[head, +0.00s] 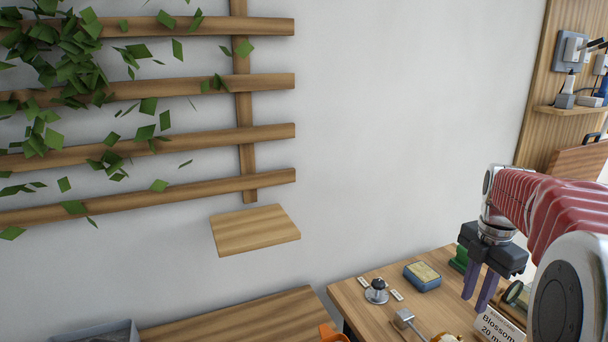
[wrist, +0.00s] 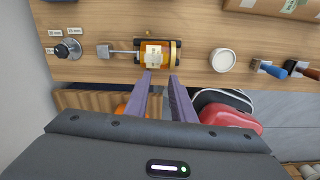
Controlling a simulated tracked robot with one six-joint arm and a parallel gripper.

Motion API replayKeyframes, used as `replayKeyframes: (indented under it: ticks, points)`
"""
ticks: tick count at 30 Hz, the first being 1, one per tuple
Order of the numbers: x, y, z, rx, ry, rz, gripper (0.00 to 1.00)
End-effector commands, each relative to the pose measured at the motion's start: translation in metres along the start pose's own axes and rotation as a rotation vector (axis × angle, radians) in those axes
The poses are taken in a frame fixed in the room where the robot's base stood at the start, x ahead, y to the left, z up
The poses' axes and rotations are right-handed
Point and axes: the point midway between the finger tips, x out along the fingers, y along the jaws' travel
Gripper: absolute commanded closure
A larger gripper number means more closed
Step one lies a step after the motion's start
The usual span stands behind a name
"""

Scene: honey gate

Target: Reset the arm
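My gripper (head: 475,302) hangs from my red and white arm at the right of the head view, with its two purple fingers pointing down over the right wooden table (head: 355,300). In the wrist view my gripper (wrist: 160,78) shows its fingers apart, with nothing held between them. An orange device with a pale block on top (wrist: 158,52) lies on the table beyond the fingertips in that view. My arm hides part of the table's right side in the head view.
A dark knob (head: 376,290), a blue box (head: 422,276) and a "Blossom" sign (head: 497,328) are on the right table. A white round lid (wrist: 223,60) is there too. A small wooden shelf (head: 254,230) sits on the wall below a leafy trellis (head: 200,86). The wall's middle is clear.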

Motion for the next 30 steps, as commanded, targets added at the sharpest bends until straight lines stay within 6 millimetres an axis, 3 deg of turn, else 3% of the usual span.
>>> replayKeyframes:
  ticks: [14, 22, 30]
  points:
    - [0.024, -0.005, -0.005, 0.636, -0.009, 0.019, 0.78]
    - [0.03, -0.016, -0.029, 0.994, -0.011, 0.049, 0.78]
    - [0.028, -0.027, -0.067, 1.324, 0.0, 0.105, 0.78]
